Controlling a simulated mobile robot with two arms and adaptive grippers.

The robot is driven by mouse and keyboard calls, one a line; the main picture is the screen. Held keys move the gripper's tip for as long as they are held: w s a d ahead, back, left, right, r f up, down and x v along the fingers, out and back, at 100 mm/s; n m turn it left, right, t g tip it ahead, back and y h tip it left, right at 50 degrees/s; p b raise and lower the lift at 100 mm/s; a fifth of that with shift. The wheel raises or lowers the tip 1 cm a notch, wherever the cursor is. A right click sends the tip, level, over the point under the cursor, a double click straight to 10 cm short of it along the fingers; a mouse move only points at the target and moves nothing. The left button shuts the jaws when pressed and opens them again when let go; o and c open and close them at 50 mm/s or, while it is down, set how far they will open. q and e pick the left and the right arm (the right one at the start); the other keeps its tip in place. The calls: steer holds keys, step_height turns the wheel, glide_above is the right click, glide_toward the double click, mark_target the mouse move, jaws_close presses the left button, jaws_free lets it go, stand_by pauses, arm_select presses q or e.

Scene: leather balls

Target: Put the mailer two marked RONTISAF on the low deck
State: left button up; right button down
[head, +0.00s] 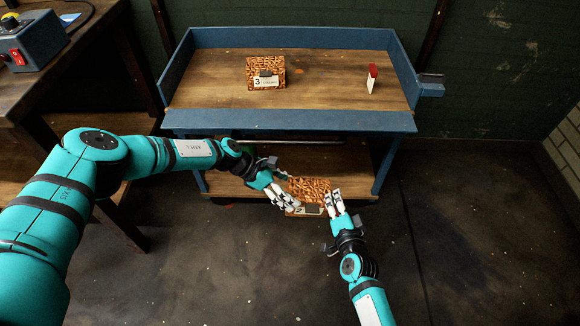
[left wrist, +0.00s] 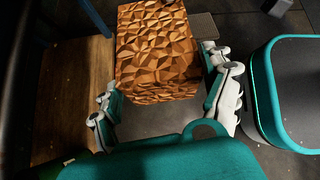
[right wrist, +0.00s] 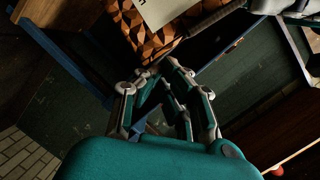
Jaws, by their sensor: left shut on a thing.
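The held mailer (head: 309,187) is a box with a brown faceted pattern and a pale label on its near side; the label's small print is unreadable. My left gripper (head: 280,190) is shut on it, with fingers on opposite sides in the left wrist view (left wrist: 158,50). It is in front of the cart's low deck (head: 240,184), a wooden shelf under the top deck. My right gripper (head: 333,192) is at the mailer's right end, its fingers slightly apart; I cannot tell whether they touch it. In the right wrist view the mailer (right wrist: 120,22) is just beyond these fingers.
Another patterned mailer (head: 265,69), labelled 3, stands on the cart's top deck (head: 325,80). A small red and white item (head: 372,79) stands to its right. The blue front edge (head: 290,121) overhangs the low deck. A workbench (head: 60,75) is at left; floor at right is clear.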

arm_select(q)
steer(key=w+f+n+t+b, duration=0.1)
steer(key=w+f+b, duration=0.1)
steer(key=f+b, duration=1.1)
steer(key=w+d+f+n+b, duration=0.1)
steer(key=w+f+b, duration=0.2)
steer(key=f+b, duration=1.1)
steer(key=shift+d+f+t+b, duration=0.3)
steer(key=shift+t+b, duration=0.1)
steer(key=shift+b, duration=3.25)
arm_select(e)
steer(key=w+d+f+n+y, duration=0.1)
steer(key=w+f, duration=0.2)
steer(key=f, duration=1)
steer(key=w+f+n+g+y, duration=0.1)
steer(key=w+f, duration=0.3)
steer(key=f, duration=1)
steer(key=shift+w+d+f+y, duration=0.3)
steer(key=shift+d+y, duration=0.1)
